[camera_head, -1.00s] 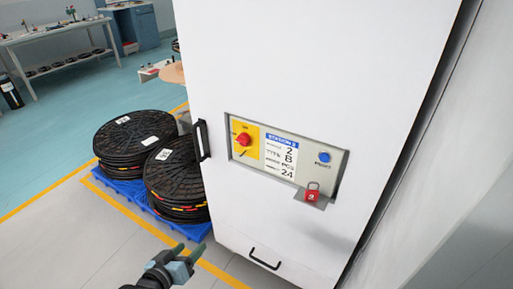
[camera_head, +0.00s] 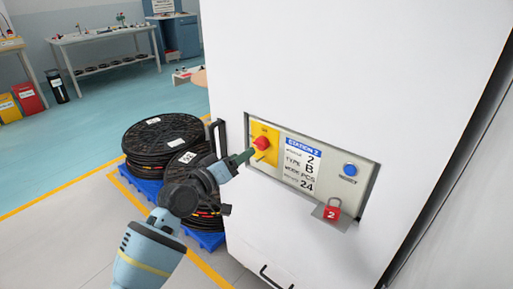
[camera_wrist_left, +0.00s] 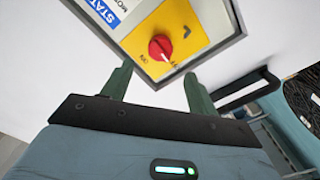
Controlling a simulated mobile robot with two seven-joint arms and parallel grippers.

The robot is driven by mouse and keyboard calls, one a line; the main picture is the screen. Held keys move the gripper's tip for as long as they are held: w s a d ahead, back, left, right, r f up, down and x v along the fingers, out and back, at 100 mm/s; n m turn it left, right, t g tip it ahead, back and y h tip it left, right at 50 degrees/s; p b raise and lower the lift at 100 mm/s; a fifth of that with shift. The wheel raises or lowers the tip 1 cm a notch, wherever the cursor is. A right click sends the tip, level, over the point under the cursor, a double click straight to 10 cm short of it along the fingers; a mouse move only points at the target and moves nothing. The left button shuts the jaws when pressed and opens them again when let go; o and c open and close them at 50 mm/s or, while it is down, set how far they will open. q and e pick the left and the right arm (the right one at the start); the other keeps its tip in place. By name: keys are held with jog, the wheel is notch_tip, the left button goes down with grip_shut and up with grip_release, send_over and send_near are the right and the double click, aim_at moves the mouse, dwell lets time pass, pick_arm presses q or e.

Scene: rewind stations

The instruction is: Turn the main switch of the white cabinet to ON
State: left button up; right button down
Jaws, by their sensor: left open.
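The white cabinet (camera_head: 350,60) fills the right of the head view, with a grey control panel set in its front. The main switch (camera_head: 261,143) is a red knob on a yellow plate at the panel's left; it also shows in the left wrist view (camera_wrist_left: 160,47). My left gripper (camera_head: 248,156) is open in front of the switch. In the left wrist view its green fingertips (camera_wrist_left: 153,80) stand apart on either side below the knob, which is not between them. I cannot tell its exact distance to the plate. My right gripper is not in view.
The panel also has a station label (camera_head: 302,165), a blue button (camera_head: 350,170) and a red padlock (camera_head: 332,210) on a ledge. A black handle (camera_head: 217,138) stands out left of the panel. Black reels (camera_head: 160,138) sit on a blue pallet at the left.

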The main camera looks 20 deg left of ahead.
aim_at(257, 145)
pick_arm(q)
jog(key=shift+b+x, duration=0.3)
jog(key=shift+x, duration=3.25)
jog(key=shift+s, duration=0.1)
jog(key=shift+f, duration=0.1)
jog(key=c, duration=1)
